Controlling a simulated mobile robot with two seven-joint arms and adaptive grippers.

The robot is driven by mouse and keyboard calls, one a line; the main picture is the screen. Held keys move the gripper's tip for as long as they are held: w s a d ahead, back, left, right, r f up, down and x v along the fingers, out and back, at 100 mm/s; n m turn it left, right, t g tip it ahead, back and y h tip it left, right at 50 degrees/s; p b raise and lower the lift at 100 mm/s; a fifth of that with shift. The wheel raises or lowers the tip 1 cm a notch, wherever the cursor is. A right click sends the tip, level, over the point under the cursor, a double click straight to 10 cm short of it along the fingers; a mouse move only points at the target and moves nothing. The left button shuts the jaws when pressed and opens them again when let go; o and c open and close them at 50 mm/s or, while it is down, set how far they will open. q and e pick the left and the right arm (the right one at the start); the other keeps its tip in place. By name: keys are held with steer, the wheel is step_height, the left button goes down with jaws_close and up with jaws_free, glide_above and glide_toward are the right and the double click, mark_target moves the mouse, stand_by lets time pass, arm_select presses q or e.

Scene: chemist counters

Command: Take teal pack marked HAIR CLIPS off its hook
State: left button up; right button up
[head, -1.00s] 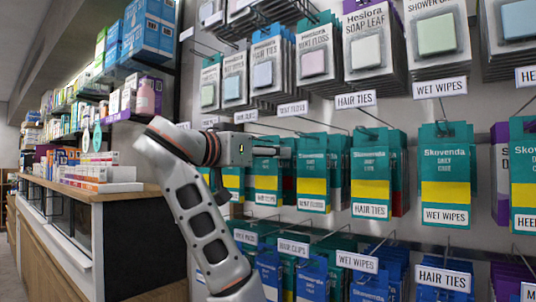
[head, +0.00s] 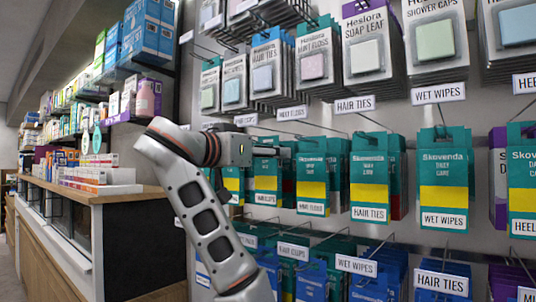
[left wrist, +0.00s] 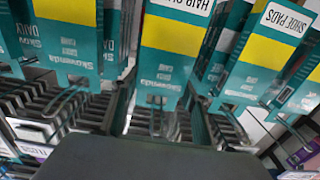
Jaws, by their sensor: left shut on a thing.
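The teal pack marked HAIR CLIPS (head: 267,183), with a yellow band and white label, hangs in the middle row of packs. In the left wrist view it appears upside down (left wrist: 174,38), its label partly cut off at the top edge. My left gripper (head: 276,151) is at the top of this pack, level with its hanging tab, and shut on it. The fingertips are small and partly hidden in the head view. A dark part of my gripper covers the bottom of the left wrist view. My right gripper is in neither view.
Similar teal packs hang close on both sides, such as HAIR TIES (head: 370,185) and WET WIPES (head: 444,190). Grey-white packs (head: 362,45) hang above and blue packs (head: 311,278) below. A wooden-topped counter (head: 95,190) stands at the left.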

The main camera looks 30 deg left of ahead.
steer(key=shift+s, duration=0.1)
arm_select(q)
steer(key=s+p, duration=0.5)
steer(key=s, duration=0.3)
steer(key=shift+a+p, duration=0.3)
steer(key=shift+a, duration=0.05)
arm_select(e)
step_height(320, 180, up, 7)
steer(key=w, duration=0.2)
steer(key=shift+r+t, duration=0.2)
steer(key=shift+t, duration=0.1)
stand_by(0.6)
